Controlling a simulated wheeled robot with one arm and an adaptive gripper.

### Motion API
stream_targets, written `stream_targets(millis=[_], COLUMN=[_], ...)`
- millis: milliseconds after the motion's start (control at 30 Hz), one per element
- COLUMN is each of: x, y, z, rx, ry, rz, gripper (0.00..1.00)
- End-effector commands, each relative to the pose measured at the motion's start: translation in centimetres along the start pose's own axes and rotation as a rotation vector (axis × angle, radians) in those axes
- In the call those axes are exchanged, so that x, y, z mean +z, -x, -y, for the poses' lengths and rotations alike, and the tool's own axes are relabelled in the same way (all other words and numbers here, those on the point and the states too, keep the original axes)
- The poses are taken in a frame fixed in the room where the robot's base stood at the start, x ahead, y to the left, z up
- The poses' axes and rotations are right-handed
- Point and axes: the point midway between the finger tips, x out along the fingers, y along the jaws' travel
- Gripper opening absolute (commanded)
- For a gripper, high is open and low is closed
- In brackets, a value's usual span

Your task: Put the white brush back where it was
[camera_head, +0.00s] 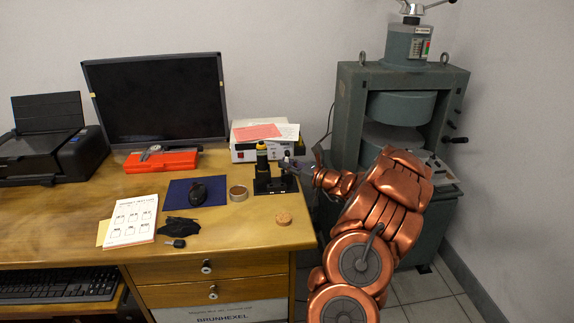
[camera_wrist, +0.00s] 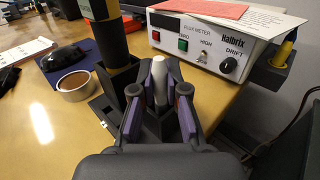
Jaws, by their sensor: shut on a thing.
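My gripper (camera_wrist: 159,98) is shut on the white brush (camera_wrist: 158,74), whose pale rounded end shows between the purple finger pads in the wrist view. The rest of the brush is hidden by the fingers. In the head view my gripper (camera_head: 291,165) is at the right side of a black holder (camera_head: 270,185) near the table's right edge. The holder also shows in the wrist view (camera_wrist: 106,112), just ahead and left of the fingers. A black cylinder with a yellow band (camera_wrist: 106,40) stands upright in it. I cannot tell whether the brush touches the holder.
A white flux meter (camera_wrist: 205,42) with papers on top stands behind the holder. A large green magnet (camera_head: 400,110) stands right.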

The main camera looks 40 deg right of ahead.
Motion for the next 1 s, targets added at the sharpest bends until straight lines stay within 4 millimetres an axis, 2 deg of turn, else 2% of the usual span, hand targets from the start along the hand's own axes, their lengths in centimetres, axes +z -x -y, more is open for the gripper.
stream_targets(millis=[67, 100, 300, 700, 867, 1000], x=[-0.2, -0.2, -0.2, 0.2, 0.2, 0.2], y=[0.0, 0.0, 0.0, 0.0, 2.2, 5.0], z=[0.0, 0.0, 0.0, 0.0, 0.1, 0.1], rx=[0.000, 0.000, 0.000, 0.000, -0.004, -0.004], ry=[-0.001, 0.000, 0.000, 0.000, -0.001, -0.001], rz=[0.000, 0.000, 0.000, 0.000, 0.001, 0.002], gripper=[0.00, 0.17, 0.38, 0.38, 0.38, 0.38])
